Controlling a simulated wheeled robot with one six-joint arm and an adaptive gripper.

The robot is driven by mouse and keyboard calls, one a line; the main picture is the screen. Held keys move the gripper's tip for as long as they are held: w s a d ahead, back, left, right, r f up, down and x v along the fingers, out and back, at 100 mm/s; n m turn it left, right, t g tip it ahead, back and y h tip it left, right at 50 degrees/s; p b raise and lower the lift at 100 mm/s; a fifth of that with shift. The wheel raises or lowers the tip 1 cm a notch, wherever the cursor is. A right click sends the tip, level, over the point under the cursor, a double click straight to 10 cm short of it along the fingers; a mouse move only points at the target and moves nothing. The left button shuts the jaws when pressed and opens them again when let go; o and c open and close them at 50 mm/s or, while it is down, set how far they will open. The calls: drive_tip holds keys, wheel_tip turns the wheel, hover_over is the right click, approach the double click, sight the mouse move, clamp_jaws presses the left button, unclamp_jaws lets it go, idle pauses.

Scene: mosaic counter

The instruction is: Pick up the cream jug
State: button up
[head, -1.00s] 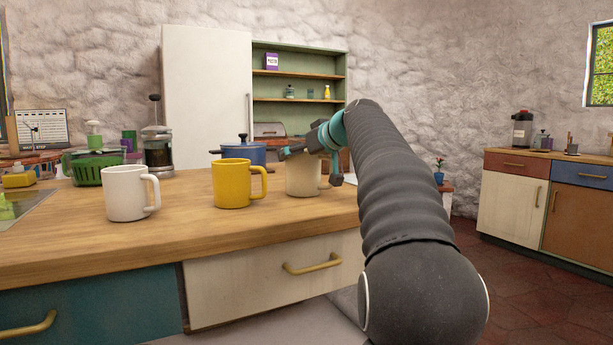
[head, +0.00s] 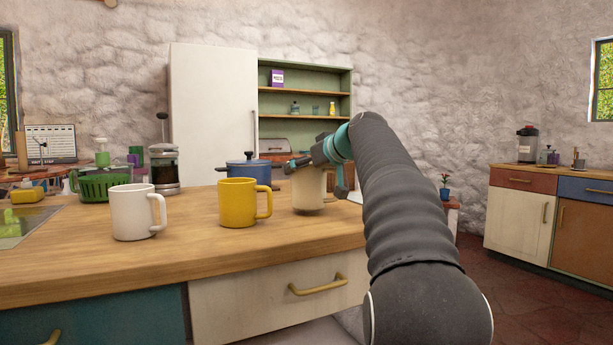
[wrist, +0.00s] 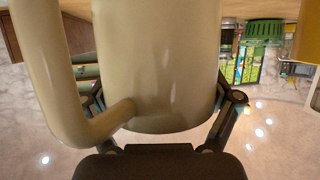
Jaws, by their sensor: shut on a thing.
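The cream jug (head: 309,188) is upright at the right end of the wooden counter, to the right of the yellow mug. My gripper (head: 320,160) is shut on the jug near its top, with a finger on either side. In the wrist view the jug (wrist: 157,60) fills the middle between my gripper's fingers (wrist: 165,100), and its handle (wrist: 55,90) is at the left. My gripper hides part of the jug's rim in the head view. I cannot tell whether its base is clear of the counter.
A yellow mug (head: 238,203) and a white mug (head: 133,212) stand to the left on the counter (head: 190,255). A blue pot (head: 248,172) is behind the yellow mug. A French press (head: 164,168) and a green basket (head: 97,184) stand farther left.

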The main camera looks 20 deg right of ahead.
drive_tip(key=s+d+r+p, duration=0.3)
drive_tip(key=s+d+r, duration=0.5)
drive_tip(key=r, duration=0.1)
drive_tip(key=shift+s+r, duration=0.25)
drive_tip(key=shift+r, duration=0.1)
